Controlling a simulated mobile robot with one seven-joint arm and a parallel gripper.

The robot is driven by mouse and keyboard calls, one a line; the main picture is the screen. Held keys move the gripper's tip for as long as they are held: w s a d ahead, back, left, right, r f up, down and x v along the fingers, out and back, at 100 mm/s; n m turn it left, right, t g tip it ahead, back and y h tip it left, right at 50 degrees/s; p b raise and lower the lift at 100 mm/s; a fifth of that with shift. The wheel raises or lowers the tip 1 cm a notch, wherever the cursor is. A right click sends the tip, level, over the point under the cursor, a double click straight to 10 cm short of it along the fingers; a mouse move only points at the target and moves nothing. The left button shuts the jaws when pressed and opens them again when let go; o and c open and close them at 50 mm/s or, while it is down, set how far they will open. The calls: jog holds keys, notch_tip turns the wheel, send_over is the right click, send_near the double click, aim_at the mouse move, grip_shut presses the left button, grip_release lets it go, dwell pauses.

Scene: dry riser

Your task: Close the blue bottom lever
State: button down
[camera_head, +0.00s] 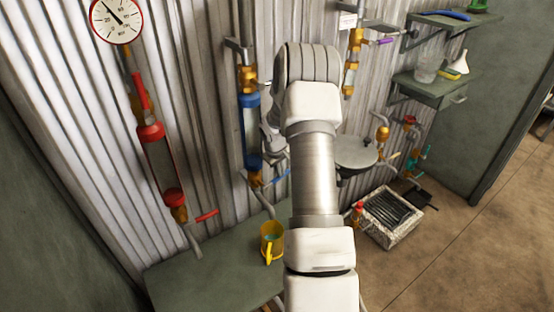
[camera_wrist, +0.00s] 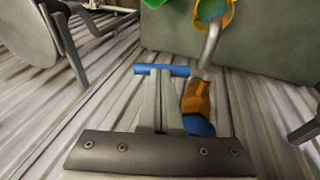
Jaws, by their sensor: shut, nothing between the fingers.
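The blue bottom lever (camera_head: 277,178) sticks out to the right from the brass valve (camera_head: 256,180) under the blue cylinder (camera_head: 250,130). In the wrist view the blue lever (camera_wrist: 163,70) lies crosswise to the outlet pipe, beside the brass valve (camera_wrist: 197,97). My gripper (camera_wrist: 160,82) is shut and empty, its fingertips pointing at the lever and overlapping it in the picture. I cannot tell whether they touch it. In the head view my arm hides most of the gripper.
A yellow mug (camera_head: 271,242) stands on the green bench (camera_head: 205,275) below the blue line. A red cylinder (camera_head: 160,160) with red levers is on the left. A round grey plate (camera_head: 355,152) is right of my arm. Corrugated wall (camera_head: 205,60) stands close behind.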

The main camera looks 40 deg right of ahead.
jog(key=shift+d+f, duration=0.25)
jog(key=shift+f, duration=0.1)
jog(key=shift+d+f, duration=0.35)
jog(key=shift+f, duration=0.25)
jog(key=shift+s, duration=0.1)
